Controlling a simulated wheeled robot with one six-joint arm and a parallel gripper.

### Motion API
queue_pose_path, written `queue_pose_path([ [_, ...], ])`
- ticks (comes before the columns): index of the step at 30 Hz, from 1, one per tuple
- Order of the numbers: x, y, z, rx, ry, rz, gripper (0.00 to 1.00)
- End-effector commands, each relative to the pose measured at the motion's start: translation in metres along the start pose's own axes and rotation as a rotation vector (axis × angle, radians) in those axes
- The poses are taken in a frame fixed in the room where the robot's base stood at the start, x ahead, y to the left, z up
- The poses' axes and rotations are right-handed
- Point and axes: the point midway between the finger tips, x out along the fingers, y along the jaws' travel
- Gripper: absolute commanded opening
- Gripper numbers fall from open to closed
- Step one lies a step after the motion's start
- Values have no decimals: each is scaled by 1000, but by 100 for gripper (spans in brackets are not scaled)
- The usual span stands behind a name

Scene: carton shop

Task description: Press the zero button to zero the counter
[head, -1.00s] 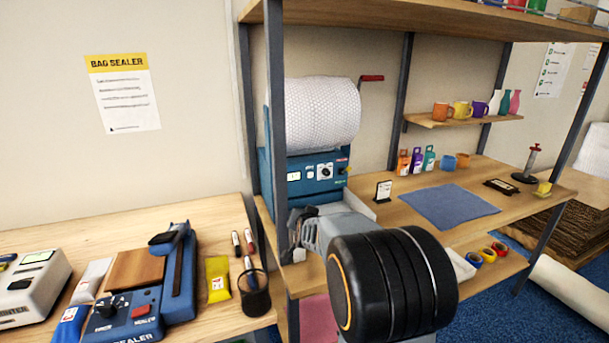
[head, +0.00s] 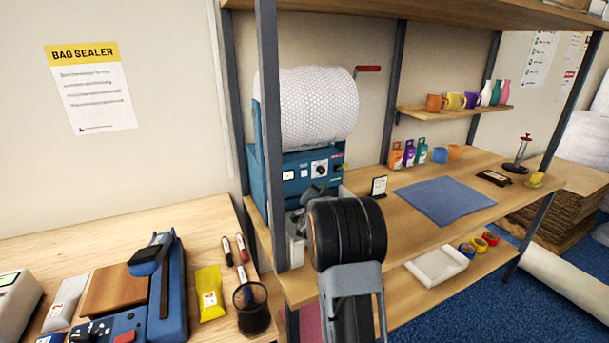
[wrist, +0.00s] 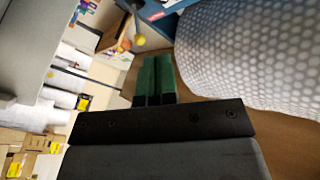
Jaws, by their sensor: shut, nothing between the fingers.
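The blue machine (head: 262,172) under the bubble-wrap roll (head: 316,106) has a front panel with a small lit display (head: 289,176), a knob (head: 320,168) and small coloured controls. I cannot read which control is the zero button. In the wrist view the two green fingers of my gripper (wrist: 155,76) are together and empty. The bubble-wrap roll (wrist: 255,50) is close on their right, with part of a blue casing (wrist: 165,12) beyond. In the head view my arm hides most of my gripper, which is near the machine's front. I see no contact with the panel.
The shelf's grey post (head: 270,140) stands left of my arm. A blue mat (head: 444,199), small boxes (head: 409,153) and a framed card (head: 379,187) lie to the right. A bag sealer (head: 150,300) and a pen cup (head: 250,305) stand on the left table.

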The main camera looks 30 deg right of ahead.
Motion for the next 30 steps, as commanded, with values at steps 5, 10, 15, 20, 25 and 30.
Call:
queue_pose_path([
  [5, 7, -4, 1, 0, 0, 1, 0],
  [10, 22, -12, 8, -1, 0, 2, 0],
  [15, 40, -21, 17, 0, 0, 2, 0],
  [20, 53, -26, 28, -1, 1, 2, 0],
  [25, 64, -31, 33, -1, 2, 3, 0],
  [30, 69, -34, 36, -1, 2, 3, 0],
])
